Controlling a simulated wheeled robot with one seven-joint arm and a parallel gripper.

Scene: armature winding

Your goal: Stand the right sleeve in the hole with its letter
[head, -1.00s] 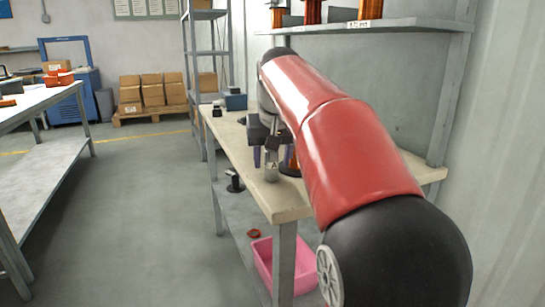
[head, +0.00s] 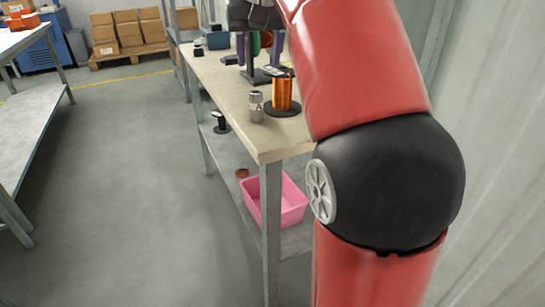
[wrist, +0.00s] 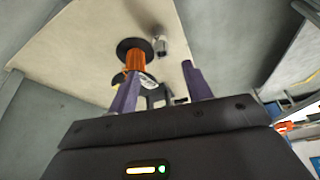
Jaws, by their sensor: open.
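A grey metal sleeve (head: 256,107) with a dark letter that looks like A stands upright on the bench (head: 215,75), near its front end. It also shows in the wrist view (wrist: 160,46). A copper-wound spool (head: 282,95) on a black round base stands just right of it. My gripper (head: 259,62) is open and empty, behind and above the sleeve, apart from it. In the wrist view its two purple fingers (wrist: 161,76) are spread, the left one overlapping the spool. A dark stand (head: 255,76) lies behind the sleeve, partly hidden; I cannot make out a lettered hole.
A pink bin (head: 283,203) and a small black spool (head: 219,123) sit on the lower shelf. Dark small items and a blue-grey box (head: 216,40) are at the bench's far end. The floor left of the bench is clear up to another table (head: 30,90).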

